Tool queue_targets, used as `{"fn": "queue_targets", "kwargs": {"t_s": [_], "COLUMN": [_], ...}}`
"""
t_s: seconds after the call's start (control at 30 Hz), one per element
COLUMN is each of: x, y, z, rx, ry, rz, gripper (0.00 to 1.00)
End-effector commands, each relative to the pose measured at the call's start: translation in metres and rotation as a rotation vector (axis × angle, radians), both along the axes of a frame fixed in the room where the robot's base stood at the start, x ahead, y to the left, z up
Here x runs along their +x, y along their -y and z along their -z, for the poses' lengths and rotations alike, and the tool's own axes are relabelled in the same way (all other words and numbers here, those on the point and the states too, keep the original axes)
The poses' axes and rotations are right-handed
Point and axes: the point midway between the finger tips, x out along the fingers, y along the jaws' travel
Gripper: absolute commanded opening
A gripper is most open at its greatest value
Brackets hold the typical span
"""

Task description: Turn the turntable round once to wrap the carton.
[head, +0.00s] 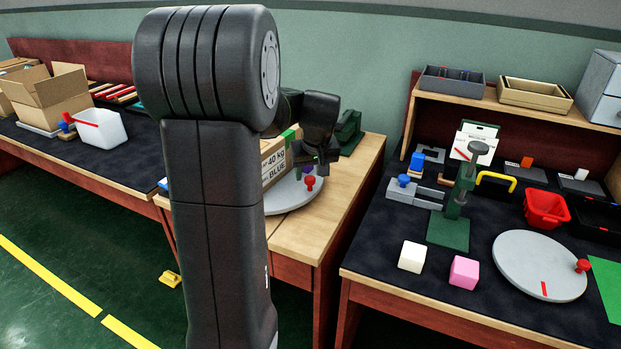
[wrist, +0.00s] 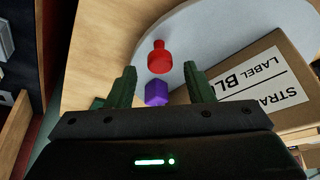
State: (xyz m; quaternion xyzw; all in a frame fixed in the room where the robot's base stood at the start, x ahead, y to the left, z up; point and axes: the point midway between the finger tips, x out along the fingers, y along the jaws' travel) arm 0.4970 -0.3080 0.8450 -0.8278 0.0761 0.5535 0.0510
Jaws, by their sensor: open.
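The grey turntable (head: 288,199) sits on the wooden bench in the middle, partly hidden behind my arm. The carton (head: 274,167) stands on it, with black print on its side; its labelled face also shows in the wrist view (wrist: 270,85). A red knob (head: 310,183) stands up near the turntable's rim. In the wrist view the knob (wrist: 160,58) is just beyond my fingertips. My gripper (wrist: 160,75) is open over the turntable, fingers apart. A purple block (wrist: 157,92) appears between the fingers, nearer the palm; I cannot tell whether it touches anything.
A second grey turntable (head: 538,265) with its own red knob (head: 583,266) lies on the right bench. A green press (head: 457,200), white block (head: 412,256), pink block (head: 464,271) and red bin (head: 546,208) are near it. Bare wood lies right of the carton's turntable.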

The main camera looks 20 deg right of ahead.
Motion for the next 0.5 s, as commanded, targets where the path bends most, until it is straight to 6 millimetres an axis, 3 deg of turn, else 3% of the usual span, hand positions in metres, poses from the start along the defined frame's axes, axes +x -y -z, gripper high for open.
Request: {"fn": "queue_targets", "kwargs": {"t_s": [0.2,0.5], "x": [0.007,0.007], "y": [0.001,0.001], "z": [0.017,0.018], "rx": [0.000,0.000], "ry": [-0.001,0.000], "rz": [0.000,0.000], "gripper": [0.47,0.47]}}
